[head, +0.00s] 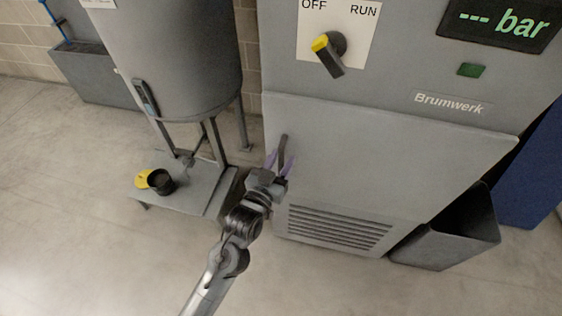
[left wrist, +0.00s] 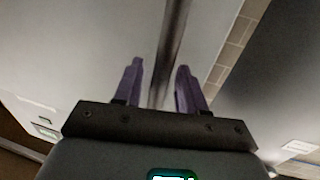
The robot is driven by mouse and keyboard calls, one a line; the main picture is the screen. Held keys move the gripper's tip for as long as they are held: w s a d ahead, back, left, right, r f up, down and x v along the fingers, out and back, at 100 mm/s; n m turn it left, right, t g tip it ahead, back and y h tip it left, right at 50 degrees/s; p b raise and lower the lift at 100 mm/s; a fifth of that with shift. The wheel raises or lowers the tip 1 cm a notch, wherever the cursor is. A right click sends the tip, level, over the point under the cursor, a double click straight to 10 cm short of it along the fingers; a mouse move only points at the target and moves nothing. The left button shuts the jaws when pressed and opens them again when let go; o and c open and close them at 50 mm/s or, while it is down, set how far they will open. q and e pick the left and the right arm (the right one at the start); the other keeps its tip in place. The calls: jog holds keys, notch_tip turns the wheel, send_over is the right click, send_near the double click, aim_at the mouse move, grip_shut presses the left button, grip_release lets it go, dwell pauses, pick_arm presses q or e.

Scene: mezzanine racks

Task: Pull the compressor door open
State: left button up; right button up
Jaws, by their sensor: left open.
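The compressor door (head: 380,165) is the grey lower panel of the cabinet, with a louvred vent near its bottom. It looks closed. Its dark vertical bar handle (head: 283,148) is near the door's left edge. My left gripper (head: 279,164) is at the handle, with its purple fingers on either side of it. In the left wrist view the handle (left wrist: 172,45) runs between the two open fingertips (left wrist: 160,70), with gaps visible on both sides. Whether the fingers touch it cannot be told. My right gripper is in neither view.
Above the door are a yellow-tipped OFF/RUN switch (head: 328,52) and a bar display (head: 500,22). A dark open bin (head: 450,235) stands right. Floor in front is clear.

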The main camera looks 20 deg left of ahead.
pick_arm(q)
jog(key=shift+w, duration=0.1)
jog(key=shift+c, duration=0.4)
grip_shut()
